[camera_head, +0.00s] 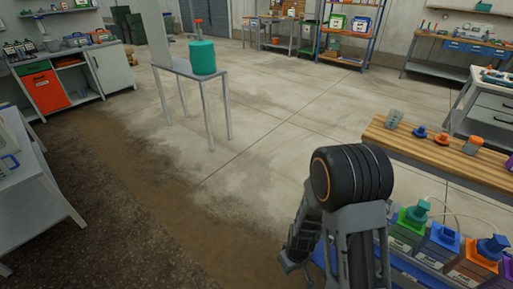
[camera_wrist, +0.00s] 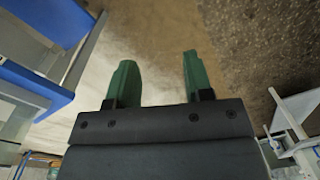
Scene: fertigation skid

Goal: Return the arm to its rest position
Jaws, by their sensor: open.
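My gripper (camera_wrist: 156,82) shows in the wrist view with two green fingers spread apart. It is open, with nothing between the fingers. Bare floor, part pale concrete and part brown soil, lies beyond them. In the head view my arm stands at the lower right, with a dark rounded joint at its top and grey links below. The gripper's fingertips cannot be made out in the head view.
Close to my arm on the right is a wooden-topped bench (camera_head: 455,158) with small containers. A thin-legged table (camera_head: 185,70) holds a teal tank (camera_head: 202,58). The middle floor (camera_head: 270,120) is clear.

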